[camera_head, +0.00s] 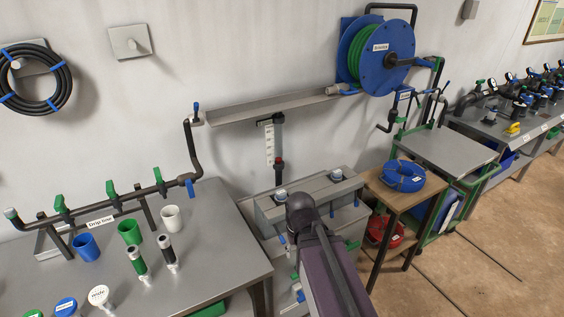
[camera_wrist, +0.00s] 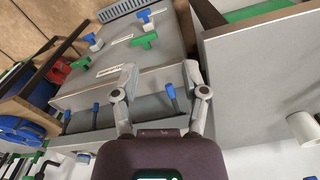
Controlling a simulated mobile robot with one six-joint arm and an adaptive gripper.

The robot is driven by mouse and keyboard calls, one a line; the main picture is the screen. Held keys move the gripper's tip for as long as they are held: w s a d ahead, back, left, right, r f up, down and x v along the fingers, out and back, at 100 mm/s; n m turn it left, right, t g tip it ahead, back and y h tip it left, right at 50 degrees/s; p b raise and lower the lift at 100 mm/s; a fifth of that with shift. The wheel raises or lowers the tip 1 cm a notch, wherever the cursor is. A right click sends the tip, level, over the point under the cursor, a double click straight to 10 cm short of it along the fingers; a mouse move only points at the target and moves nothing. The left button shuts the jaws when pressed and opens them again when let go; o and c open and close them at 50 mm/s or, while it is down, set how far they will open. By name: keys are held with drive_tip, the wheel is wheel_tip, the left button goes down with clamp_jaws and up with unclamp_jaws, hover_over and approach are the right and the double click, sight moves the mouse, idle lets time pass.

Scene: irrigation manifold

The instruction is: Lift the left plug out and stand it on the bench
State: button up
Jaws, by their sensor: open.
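My gripper (camera_wrist: 160,74) is open in the wrist view, its two grey fingers spread with nothing held between them. In the head view my arm covers the fingers. A grey box (camera_head: 322,191) stands against the wall; two small light-topped fittings, a left one (camera_head: 281,196) and a right one (camera_head: 336,174), sit on it. I cannot tell for sure which part is the left plug. In the wrist view, the fingers reach over a grey housing (camera_wrist: 150,78) with blue and green T-handles (camera_wrist: 145,40). The grey bench (camera_head: 215,262) is at the left.
The bench carries a black drip line (camera_head: 120,201), blue (camera_head: 86,247), green (camera_head: 130,232) and white (camera_head: 171,217) cups and several small fittings. Its right part is bare.

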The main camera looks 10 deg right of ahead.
drive_tip(key=shift+d, duration=0.2)
drive_tip(key=o, duration=0.5)
drive_tip(key=shift+w+d, duration=0.1)
drive_tip(key=shift+w, duration=0.05)
drive_tip(key=shift+o, duration=0.5)
drive_tip(key=shift+w+r, duration=0.2)
drive_tip(key=shift+w, duration=0.1)
wheel_tip(320, 180, up, 11)
drive_tip(key=n+p, duration=0.3)
drive_tip(key=p, duration=0.9)
hover_over(281, 191)
drive_tip(key=shift+r, duration=0.2)
drive_tip(key=shift+f+b, duration=0.25)
drive_tip(key=shift+b, duration=0.1)
wheel_tip(281, 191, down, 13)
drive_tip(key=b, duration=1.3)
drive_tip(key=shift+f, duration=0.2)
